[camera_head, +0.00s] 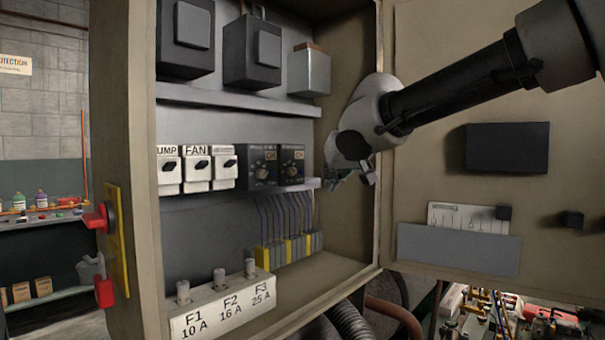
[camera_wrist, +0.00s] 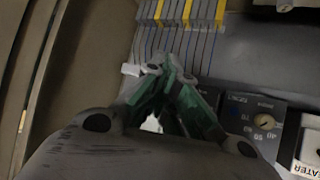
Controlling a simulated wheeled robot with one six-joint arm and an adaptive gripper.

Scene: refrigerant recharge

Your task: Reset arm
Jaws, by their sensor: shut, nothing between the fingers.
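My arm reaches in from the upper right in the head view, and my gripper (camera_head: 350,176) is inside the open electrical cabinet (camera_head: 128,150), near its right inner wall. It is just right of the two dark dial modules (camera_head: 292,165). In the wrist view my gripper (camera_wrist: 168,72) has its green-grey fingertips together, with nothing between them. The fingertips lie over the row of blue-grey wires (camera_wrist: 200,48). A dial module (camera_wrist: 262,122) is to their right. I cannot tell whether the fingertips touch the wires.
Breaker switches labelled FAN (camera_head: 197,168) are left of the dials. Yellow and grey terminals (camera_head: 285,248) and a fuse block (camera_head: 225,302) sit lower. The open door (camera_head: 465,110) is at the right. A red knob (camera_head: 98,217) is on the cabinet's left side.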

